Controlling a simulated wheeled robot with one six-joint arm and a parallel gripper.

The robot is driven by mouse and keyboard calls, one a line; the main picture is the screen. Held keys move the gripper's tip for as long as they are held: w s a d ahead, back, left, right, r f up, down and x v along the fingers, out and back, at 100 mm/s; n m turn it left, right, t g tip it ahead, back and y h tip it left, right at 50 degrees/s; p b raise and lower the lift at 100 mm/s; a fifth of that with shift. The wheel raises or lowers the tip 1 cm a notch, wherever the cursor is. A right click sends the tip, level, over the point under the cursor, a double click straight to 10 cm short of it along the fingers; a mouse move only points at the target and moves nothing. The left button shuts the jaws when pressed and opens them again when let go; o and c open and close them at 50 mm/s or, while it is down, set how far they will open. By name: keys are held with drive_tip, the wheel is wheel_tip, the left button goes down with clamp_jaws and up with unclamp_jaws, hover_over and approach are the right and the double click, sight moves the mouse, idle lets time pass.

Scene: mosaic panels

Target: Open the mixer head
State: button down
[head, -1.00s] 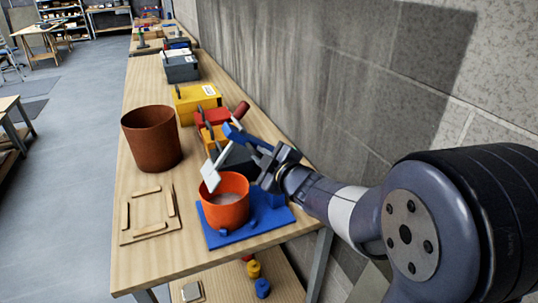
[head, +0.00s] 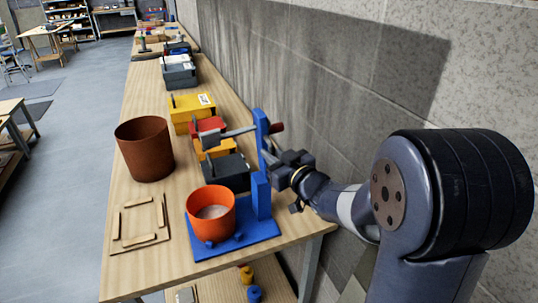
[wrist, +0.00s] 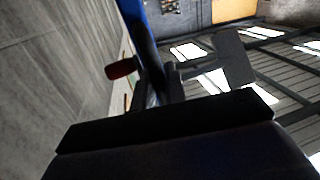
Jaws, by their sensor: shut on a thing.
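The mixer has a blue base (head: 265,231), an orange bowl (head: 211,213) with pale contents, and a blue post (head: 261,195). Its blue mixer head (head: 262,135) is tilted up to nearly upright above the post. A grey paddle (head: 210,138) on a shaft points left from the head, clear above the bowl; a red knob (head: 277,127) is on the other side. My gripper (head: 270,164) is shut on the mixer head low down, from the right. The wrist view shows the head (wrist: 138,25), red knob (wrist: 121,69) and paddle (wrist: 233,58); the fingertips' contact is dark.
A brown bin (head: 145,150) stands left of the mixer. Wooden strips (head: 139,222) lie on the table in front of it. Yellow, red and dark boxes (head: 190,110) stand behind the mixer. A grey block wall (head: 340,95) runs along the right.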

drive_tip(key=shift+w+d+r+m, duration=0.1)
drive_tip(key=shift+w+d+m, duration=0.05)
drive_tip(key=shift+d+m, duration=0.2)
idle(0.3)
drive_tip(key=c, duration=1.5)
unclamp_jaws()
drive_tip(key=shift+c, duration=0.2)
drive_tip(key=b+v, duration=0.2)
drive_tip(key=v, duration=0.9)
drive_tip(key=shift+w, duration=0.1)
